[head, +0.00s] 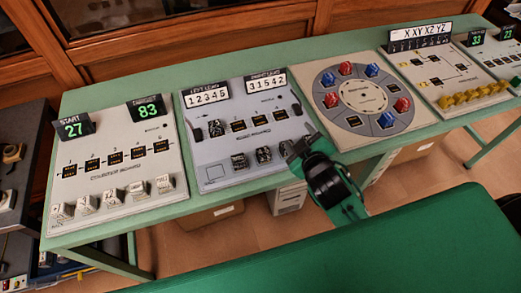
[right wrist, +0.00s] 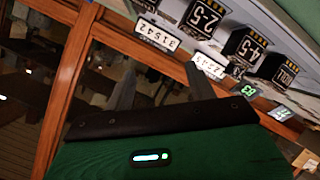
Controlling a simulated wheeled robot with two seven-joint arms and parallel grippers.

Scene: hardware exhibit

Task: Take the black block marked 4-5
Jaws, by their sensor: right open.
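The black block marked 4-5 (right wrist: 247,44) shows at the upper right of the right wrist view, between the black block marked 2-5 (right wrist: 207,17) and another marked black block (right wrist: 284,70). In the head view, by this order, it is the middle block (head: 263,156) in the front row of the second board from the left; its marking is too small to read there. My right gripper (head: 298,147) is open and empty, above the board's front right corner, right of the block. Its two fingers are apart in the right wrist view (right wrist: 163,80). My left gripper is not in view.
The second board (head: 222,130) has number signs at its back. A counter board (head: 105,185) with several pale blocks stands left, and a board with a round dial (head: 363,125) right. Other blocks stand close on both sides of the 4-5 block. A green surface (head: 330,255) lies in front.

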